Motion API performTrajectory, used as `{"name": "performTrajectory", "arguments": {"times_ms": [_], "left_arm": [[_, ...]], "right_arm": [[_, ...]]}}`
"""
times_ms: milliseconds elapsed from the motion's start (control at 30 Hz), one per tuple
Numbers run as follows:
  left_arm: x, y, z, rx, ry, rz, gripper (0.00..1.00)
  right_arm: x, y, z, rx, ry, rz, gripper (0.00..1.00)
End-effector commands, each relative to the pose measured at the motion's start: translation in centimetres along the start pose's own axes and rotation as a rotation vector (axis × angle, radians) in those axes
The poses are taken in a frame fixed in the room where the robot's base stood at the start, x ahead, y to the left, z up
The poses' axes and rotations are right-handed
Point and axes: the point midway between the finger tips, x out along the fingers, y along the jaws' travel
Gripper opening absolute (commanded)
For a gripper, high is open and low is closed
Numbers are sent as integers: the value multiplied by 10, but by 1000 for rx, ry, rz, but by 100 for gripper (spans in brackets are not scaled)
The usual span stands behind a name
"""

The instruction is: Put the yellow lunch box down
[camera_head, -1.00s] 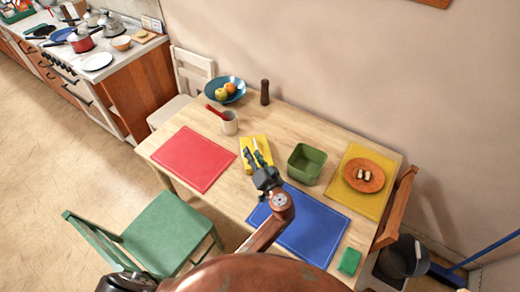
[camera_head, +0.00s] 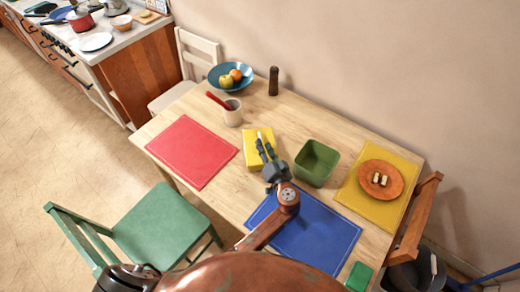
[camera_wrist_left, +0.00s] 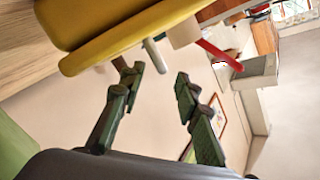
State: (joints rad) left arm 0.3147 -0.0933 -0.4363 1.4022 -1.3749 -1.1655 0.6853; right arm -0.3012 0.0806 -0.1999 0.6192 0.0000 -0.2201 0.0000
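The yellow lunch box (camera_head: 251,154) lies on the wooden table, between the red mat and the green container. In the left wrist view the lunch box (camera_wrist_left: 120,35) fills the top left, and a pale grey bar sticks out from its side. My left gripper (camera_head: 263,146) is over the right part of the box in the head view. In the left wrist view my left gripper (camera_wrist_left: 158,82) has its fingers spread with nothing between the tips. The grey bar ends just above the gap. Whether a finger touches the box is unclear. My right gripper is not in view.
A green container (camera_head: 316,161) is close on the right. The red mat (camera_head: 193,151) and blue mat (camera_head: 310,235) are bare. A fruit bowl (camera_head: 214,76) and pepper mill (camera_head: 273,81) stand at the back.

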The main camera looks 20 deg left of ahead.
Motion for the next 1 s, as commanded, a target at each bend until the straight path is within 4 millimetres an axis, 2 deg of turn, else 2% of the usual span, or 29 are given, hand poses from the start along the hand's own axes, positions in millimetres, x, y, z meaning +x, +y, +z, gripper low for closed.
{"name": "performTrajectory", "arguments": {"times_ms": [367, 600, 1000], "left_arm": [[47, 1, 4, 0, -1, -2, 30], [51, 0, 6, -1, -3, -2, 30], [50, 1, 6, -1, -3, -2, 3]], "right_arm": [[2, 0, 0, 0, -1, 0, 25], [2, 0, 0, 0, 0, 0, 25], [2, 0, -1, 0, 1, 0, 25]]}}
